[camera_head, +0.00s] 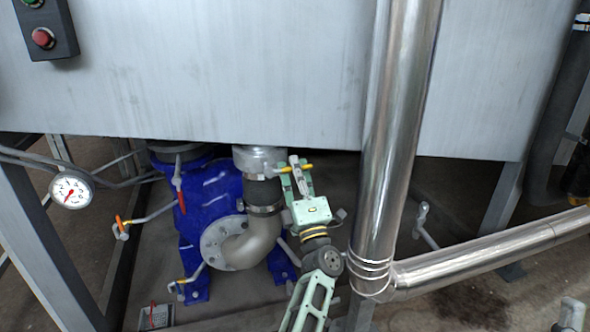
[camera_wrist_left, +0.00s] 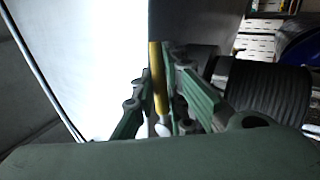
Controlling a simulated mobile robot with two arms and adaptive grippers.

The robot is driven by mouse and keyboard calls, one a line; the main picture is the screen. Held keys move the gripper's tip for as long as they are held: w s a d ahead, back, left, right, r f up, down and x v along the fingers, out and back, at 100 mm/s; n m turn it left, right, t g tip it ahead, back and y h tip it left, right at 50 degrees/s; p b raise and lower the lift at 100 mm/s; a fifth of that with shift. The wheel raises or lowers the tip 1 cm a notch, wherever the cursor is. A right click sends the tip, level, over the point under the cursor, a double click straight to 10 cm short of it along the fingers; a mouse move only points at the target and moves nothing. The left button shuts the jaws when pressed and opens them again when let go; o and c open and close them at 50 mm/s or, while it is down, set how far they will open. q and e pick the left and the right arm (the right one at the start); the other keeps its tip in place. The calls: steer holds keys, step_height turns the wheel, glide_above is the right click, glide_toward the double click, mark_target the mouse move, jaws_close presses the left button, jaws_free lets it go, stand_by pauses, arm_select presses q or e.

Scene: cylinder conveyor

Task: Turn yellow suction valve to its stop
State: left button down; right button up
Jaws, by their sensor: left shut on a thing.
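The yellow valve handle (camera_head: 308,166) shows in the head view just under the grey tank's lower edge, beside the pipe with the dark ribbed sleeve. Its ends stick out on both sides of my left gripper (camera_head: 297,170), which is shut on it. In the left wrist view the yellow handle (camera_wrist_left: 157,78) stands between the green fingers of my left gripper (camera_wrist_left: 160,88). The gripper hides the middle of the handle and most of the valve body.
A shiny vertical pipe (camera_head: 397,130) stands close right of my left arm. The blue pump (camera_head: 212,190) with a bent grey pipe (camera_head: 255,245) is to the left. Other handles are red (camera_head: 178,176), orange (camera_head: 119,222) and yellow (camera_head: 181,281). The grey tank (camera_head: 220,75) hangs above.

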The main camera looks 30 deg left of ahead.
arm_select(q)
steer(key=c, duration=1.7)
jaws_free()
steer(key=shift+c, duration=0.2)
